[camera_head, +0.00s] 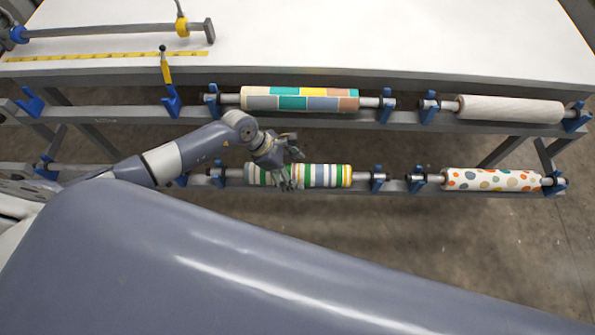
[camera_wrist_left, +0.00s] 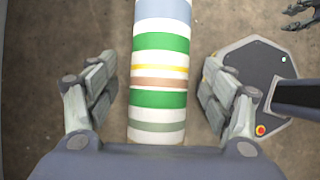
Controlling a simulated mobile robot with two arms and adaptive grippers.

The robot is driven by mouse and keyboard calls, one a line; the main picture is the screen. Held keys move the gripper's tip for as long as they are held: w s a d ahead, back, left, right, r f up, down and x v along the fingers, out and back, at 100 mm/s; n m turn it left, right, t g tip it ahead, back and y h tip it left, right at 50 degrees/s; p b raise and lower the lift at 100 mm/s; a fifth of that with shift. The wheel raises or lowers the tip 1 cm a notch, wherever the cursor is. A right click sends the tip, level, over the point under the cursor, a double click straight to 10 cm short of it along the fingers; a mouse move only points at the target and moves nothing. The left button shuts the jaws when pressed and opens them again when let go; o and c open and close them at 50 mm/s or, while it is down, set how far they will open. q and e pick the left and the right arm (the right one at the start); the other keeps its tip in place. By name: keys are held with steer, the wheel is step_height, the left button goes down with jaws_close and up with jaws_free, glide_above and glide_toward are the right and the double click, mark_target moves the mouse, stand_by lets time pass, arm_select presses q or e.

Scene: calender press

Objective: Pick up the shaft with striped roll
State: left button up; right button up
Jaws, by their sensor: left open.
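The shaft with the striped roll (camera_head: 325,176) lies in blue holders on the lower rail of the rack. The roll is white with green, yellow and blue bands. My left gripper (camera_head: 288,168) is over the left half of the roll and hides part of it. In the left wrist view the striped roll (camera_wrist_left: 160,60) runs lengthwise between the open fingers of my left gripper (camera_wrist_left: 158,85), with a gap on each side. The fingers are not closed on it. My right gripper (camera_wrist_left: 301,14) shows only partly at the wrist view's top right corner, apart from the roll.
A patchwork roll (camera_head: 300,99) and a pale roll (camera_head: 510,109) lie on the upper rail. A dotted roll (camera_head: 492,179) is on the lower rail at right. A white table (camera_head: 400,40) stands behind. Empty blue holders (camera_head: 171,101) are at left.

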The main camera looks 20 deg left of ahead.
arm_select(q)
steer(key=shift+x, duration=1.25)
steer(key=c, duration=1.5)
steer(key=shift+w+r, duration=0.1)
